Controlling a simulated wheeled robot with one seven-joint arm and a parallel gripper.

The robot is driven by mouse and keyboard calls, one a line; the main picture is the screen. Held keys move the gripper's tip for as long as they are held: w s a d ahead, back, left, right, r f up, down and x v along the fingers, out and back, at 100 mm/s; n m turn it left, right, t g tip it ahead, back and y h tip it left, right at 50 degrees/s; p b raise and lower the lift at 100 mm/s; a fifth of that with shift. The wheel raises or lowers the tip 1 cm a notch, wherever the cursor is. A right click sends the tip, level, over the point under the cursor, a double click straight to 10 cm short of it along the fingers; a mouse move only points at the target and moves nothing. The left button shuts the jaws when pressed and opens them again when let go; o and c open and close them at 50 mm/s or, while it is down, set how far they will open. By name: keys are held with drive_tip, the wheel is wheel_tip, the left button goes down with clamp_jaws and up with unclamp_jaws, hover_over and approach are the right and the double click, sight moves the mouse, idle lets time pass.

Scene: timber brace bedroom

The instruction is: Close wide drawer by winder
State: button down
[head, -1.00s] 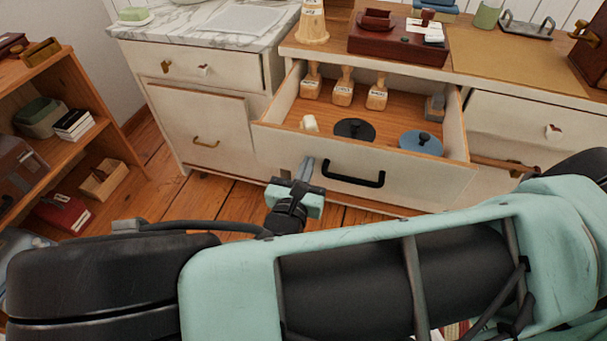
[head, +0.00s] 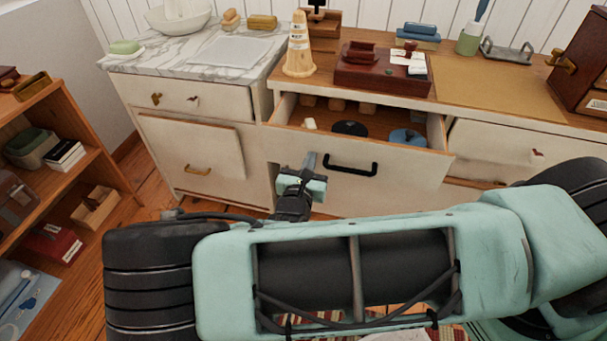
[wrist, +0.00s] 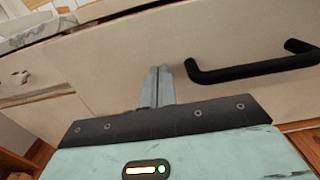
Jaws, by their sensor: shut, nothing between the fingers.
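The wide drawer (head: 400,173) is partly open in the white cabinet, with a black bar handle (head: 350,166) on its front. Inside it lie a black round lid, a blue round lid and wooden-handled pieces near the back. My gripper (head: 311,158) is shut and empty, at the drawer front just left of the handle. In the wrist view my shut fingertips (wrist: 160,72) point at the drawer front (wrist: 130,60), left of the handle (wrist: 245,70). They look very close to the panel; I cannot tell whether they touch. I cannot identify the winder.
A narrow drawer (head: 180,97) and a lower door (head: 190,150) are on the left. A dark red box (head: 383,75) and a cone (head: 299,50) stand on the counter above. An open shelf (head: 60,175) stands at the left.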

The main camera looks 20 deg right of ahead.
drive_tip(key=p+x, duration=0.3)
drive_tip(key=x, duration=1.3)
drive_tip(key=shift+w+d, duration=0.1)
drive_tip(key=shift+w, duration=0.05)
drive_tip(key=shift+w+d+r, duration=0.1)
